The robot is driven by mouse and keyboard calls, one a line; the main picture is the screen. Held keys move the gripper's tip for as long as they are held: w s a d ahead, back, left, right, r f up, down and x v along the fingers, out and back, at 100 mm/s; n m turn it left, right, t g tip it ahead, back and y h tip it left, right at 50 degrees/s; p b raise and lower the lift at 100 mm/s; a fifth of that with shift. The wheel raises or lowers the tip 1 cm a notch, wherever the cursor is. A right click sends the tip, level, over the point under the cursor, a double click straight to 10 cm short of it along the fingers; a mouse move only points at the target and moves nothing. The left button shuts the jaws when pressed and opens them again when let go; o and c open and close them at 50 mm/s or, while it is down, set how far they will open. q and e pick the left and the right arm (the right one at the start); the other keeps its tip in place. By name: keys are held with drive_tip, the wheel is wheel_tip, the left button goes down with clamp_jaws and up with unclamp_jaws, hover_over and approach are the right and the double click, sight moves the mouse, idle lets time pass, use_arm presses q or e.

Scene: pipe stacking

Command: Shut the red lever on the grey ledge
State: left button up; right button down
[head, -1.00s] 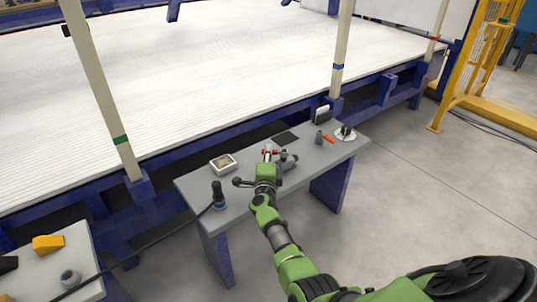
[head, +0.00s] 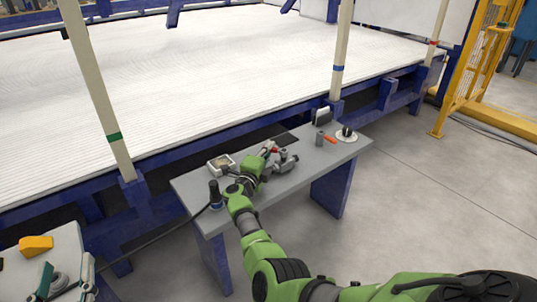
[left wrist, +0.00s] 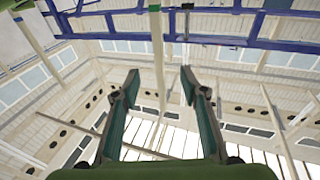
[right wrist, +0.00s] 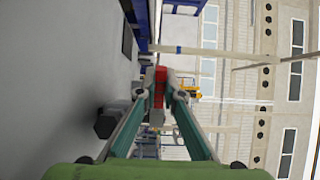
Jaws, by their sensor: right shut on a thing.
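The grey ledge (head: 328,160) is a narrow table beside the large white bed. The red lever (head: 275,150) sits on a grey valve-like fitting (head: 287,164) near the middle of the ledge. My right gripper (head: 268,149) is at the lever, coming from its left side. In the right wrist view its fingertips (right wrist: 160,93) close around the red lever (right wrist: 160,84); a dark fitting part shows to the left. The lever's exact angle is hard to tell. My left gripper (head: 64,280) is low at the left, open and empty; its spread fingers (left wrist: 158,80) show in the left wrist view.
On the ledge stand a small framed box (head: 221,163), a dark upright knob (head: 215,194) with a cable, a grey cylinder (head: 319,139), an orange piece (head: 330,140) and a white disc (head: 346,137). A yellow block (head: 36,244) lies on the left table.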

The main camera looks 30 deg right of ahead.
use_arm(q)
drive_tip(key=shift+s+d+r+t+h+b, duration=0.2)
drive_tip(key=shift+r+t, duration=0.3)
drive_tip(key=shift+r, duration=0.45)
drive_tip(key=shift+s+a+r+t+h+b, duration=0.1)
drive_tip(key=shift+s+r+t+h, duration=0.15)
drive_tip(key=shift+r+t, duration=0.5)
drive_tip(key=shift+s+d+r+t+h+b, duration=0.15)
drive_tip(key=shift+s+r+t, duration=0.15)
drive_tip(key=shift+r, duration=0.85)
use_arm(e)
drive_tip(key=shift+d+f+m+g+h, duration=0.1)
drive_tip(key=shift+d+m+g+h, duration=0.05)
drive_tip(key=shift+m+g+h, duration=0.2)
drive_tip(key=c, duration=2.1)
unclamp_jaws()
drive_tip(key=shift+c, duration=0.2)
